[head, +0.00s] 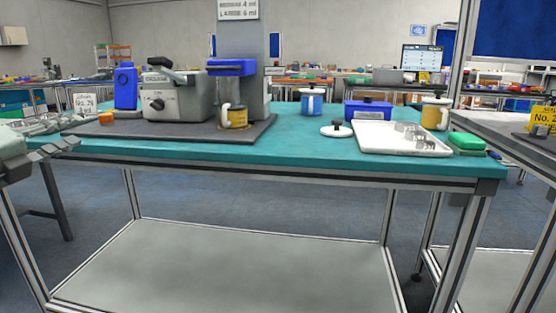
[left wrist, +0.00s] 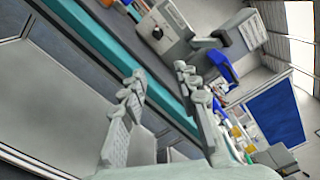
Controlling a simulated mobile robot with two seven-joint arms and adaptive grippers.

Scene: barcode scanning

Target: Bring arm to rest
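My left gripper (head: 78,131) comes in at the left edge of the head view, by the left front corner of the teal-topped table (head: 300,163). Its two fingers are spread apart with nothing between them. In the left wrist view my left gripper (left wrist: 160,77) also shows open and empty, with the table edge and the grey machine beyond. My right gripper is in neither view.
On the table stand a grey machine (head: 178,104), a blue container (head: 125,88), a yellow mug (head: 237,118), a blue mug (head: 312,102), a blue box (head: 368,111) and a white tray (head: 372,142). The front middle of the tabletop is clear.

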